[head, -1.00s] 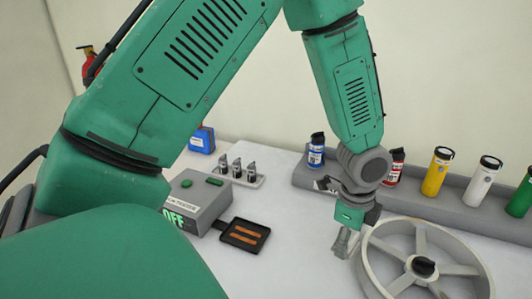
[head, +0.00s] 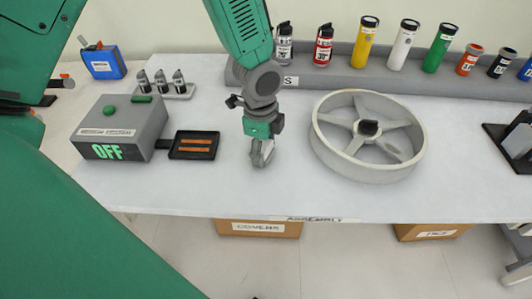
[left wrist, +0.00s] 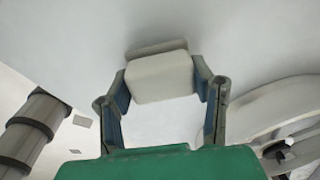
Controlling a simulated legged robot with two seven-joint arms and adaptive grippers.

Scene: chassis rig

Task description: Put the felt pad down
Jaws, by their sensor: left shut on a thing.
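My left gripper (head: 262,155) is over the white table, between the small black tray and the spoked wheel, fingers pointing down. In the left wrist view the left gripper (left wrist: 163,95) is shut on the felt pad (left wrist: 160,78), a pale off-white block with rounded corners, held between its two blue-lined fingers. A grey shadow or dark edge shows just behind the pad, close to it. I cannot tell whether the pad touches the table. In the head view I cannot make the pad out at the fingertips. My right gripper is not in view.
The grey spoked wheel (head: 325,143) lies right of the gripper. The black tray (head: 174,153) with two orange strips and the grey tester box (head: 97,126) reading OFF are to the left. A grey rack (head: 350,77) with bottles runs along the back. The table front (head: 250,200) is clear.

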